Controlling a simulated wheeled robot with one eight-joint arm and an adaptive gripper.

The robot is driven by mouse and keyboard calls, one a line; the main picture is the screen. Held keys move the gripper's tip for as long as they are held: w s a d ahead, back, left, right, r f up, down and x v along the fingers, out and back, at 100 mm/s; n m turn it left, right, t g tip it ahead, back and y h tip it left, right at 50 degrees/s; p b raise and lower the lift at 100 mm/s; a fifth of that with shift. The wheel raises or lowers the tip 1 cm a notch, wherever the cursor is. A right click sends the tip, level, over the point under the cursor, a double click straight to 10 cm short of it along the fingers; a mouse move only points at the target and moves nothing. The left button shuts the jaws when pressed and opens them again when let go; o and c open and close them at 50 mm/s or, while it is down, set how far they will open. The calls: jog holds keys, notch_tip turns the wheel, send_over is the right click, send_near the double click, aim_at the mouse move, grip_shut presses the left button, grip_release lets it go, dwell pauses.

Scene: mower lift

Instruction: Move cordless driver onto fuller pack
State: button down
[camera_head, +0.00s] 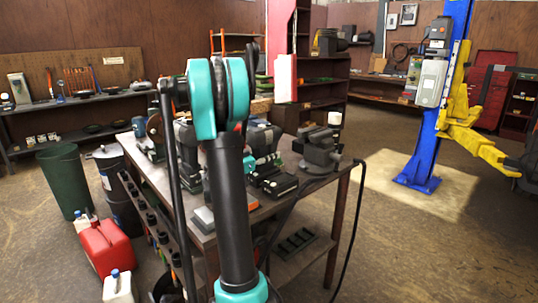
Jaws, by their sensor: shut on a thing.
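My black and teal arm stands across the middle of the view and covers part of the workbench (305,196). My gripper cannot be made out; it seems hidden behind the arm. Just right of the arm, a small teal and black thing (268,159) shows over the bench, perhaps part of the cordless driver; its full shape and what holds it are unclear. Right in front of it, a low black block (281,186) lies on the bench top, looking like a battery pack. Its charge marks are too small to read.
A dark vise (319,150) stands at the bench's right end. An orange and grey block (204,218) lies near its front edge. A red fuel can (104,246) and a green bin (66,183) stand left. A blue lift post (424,150) rises right, with open floor between.

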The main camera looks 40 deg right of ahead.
jog(key=shift+f, duration=0.1)
dwell(0.3)
jog(key=c, duration=0.8)
grip_release()
jog(key=a, duration=0.8)
jog(key=s+a, duration=0.1)
jog(key=a, duration=0.3)
